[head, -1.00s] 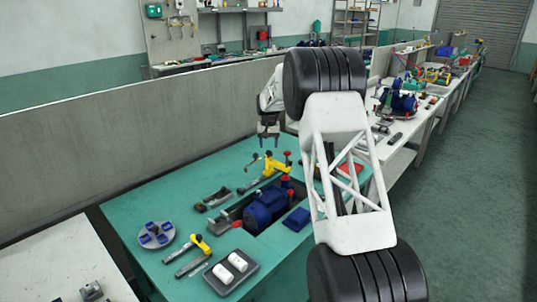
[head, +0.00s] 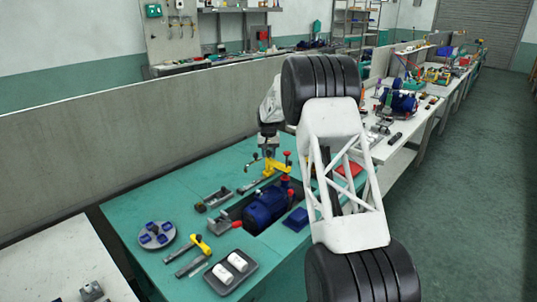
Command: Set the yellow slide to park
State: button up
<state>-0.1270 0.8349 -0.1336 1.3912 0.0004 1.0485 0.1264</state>
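Two yellow pieces stand on the teal bench top, and I cannot tell for sure which is the slide. One yellow piece (head: 201,244) sits at the front left, at the end of a short dark bar. The other, a yellow bracket with a red knob (head: 272,168), stands behind the blue pump (head: 266,208). My gripper (head: 267,153) points down just above and behind this bracket. It is small in the picture; its fingertips partly merge with the bracket, and contact cannot be judged. Any park marking is too small to read.
A grey round tray with blue pieces (head: 146,241) is at the left. A dark tray with white cylinders (head: 246,277) is at the front. Grey clamps (head: 213,199) lie left of the pump. A grey partition (head: 130,150) runs behind the bench.

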grip_shut()
jog(key=w+d, duration=0.8)
jog(key=shift+w+d, duration=0.2)
jog(key=shift+w, duration=0.05)
jog(key=shift+r, duration=0.1)
jog(key=shift+o, duration=2.3)
grip_release()
jog(key=shift+r, duration=0.1)
notch_tip(320, 180, up, 8)
jog(key=shift+f, duration=0.25)
jog(key=shift+r, duration=0.1)
